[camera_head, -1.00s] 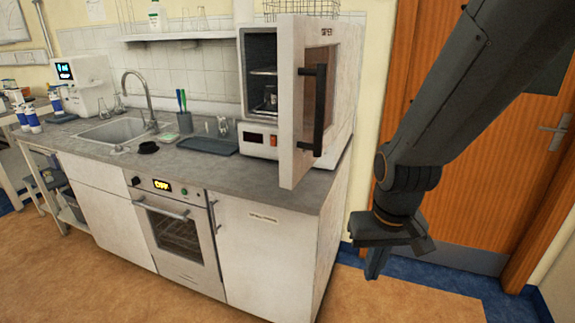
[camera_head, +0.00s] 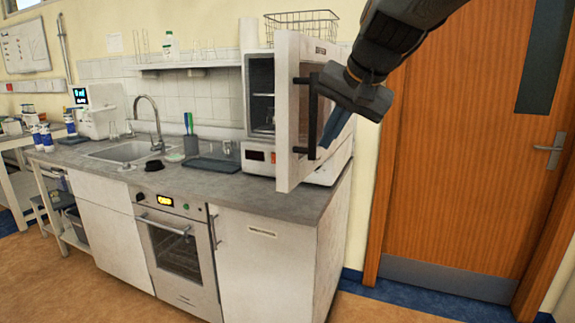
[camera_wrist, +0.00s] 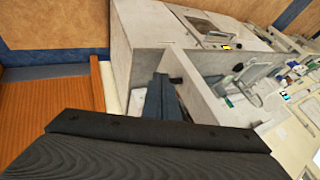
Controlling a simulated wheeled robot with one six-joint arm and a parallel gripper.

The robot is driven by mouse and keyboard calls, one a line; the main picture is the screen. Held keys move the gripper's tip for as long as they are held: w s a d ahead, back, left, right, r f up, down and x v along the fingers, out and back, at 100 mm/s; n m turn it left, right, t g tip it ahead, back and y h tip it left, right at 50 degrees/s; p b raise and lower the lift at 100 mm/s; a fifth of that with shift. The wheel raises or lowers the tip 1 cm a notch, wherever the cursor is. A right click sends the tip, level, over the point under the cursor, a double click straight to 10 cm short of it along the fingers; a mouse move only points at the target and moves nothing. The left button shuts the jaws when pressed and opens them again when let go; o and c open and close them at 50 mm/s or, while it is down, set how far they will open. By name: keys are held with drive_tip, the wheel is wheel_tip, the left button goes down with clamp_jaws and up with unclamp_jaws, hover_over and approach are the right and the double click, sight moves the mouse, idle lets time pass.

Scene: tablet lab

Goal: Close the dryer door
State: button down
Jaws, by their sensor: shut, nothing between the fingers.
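The dryer (camera_head: 261,155) is a white box on the right end of the counter, with a dark inside and a shelf. Its white door (camera_head: 288,130) stands open, swung out toward me, with a black vertical bar handle (camera_head: 312,112). My gripper (camera_head: 324,153) is shut and empty, its fingers pointing down and left beside the handle, on the door's outer face side. I cannot tell whether it touches the door. In the wrist view my shut fingers (camera_wrist: 160,98) show in the middle, beside the pale door edge.
A grey counter (camera_head: 200,188) runs left with a sink (camera_head: 125,150), a tap and a blue-grey tray (camera_head: 212,165). An oven (camera_head: 178,255) sits below. A wire basket (camera_head: 300,22) is on top of the dryer. A wooden door (camera_head: 450,170) stands at the right.

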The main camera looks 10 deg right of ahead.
drive_tip(key=p, duration=0.1)
approach(291, 172)
wheel_tip(291, 172, down, 3)
drive_tip(key=d, duration=0.3)
drive_tip(key=shift+w+a+f+p, duration=0.2)
drive_tip(key=shift+w+a+p, duration=0.4)
drive_tip(key=shift+a, duration=0.3)
drive_tip(key=shift+w+a+f+p, duration=0.2)
drive_tip(key=shift+w+a+p, duration=0.2)
drive_tip(key=shift+w+a, duration=0.4)
drive_tip(key=shift+a, duration=0.15)
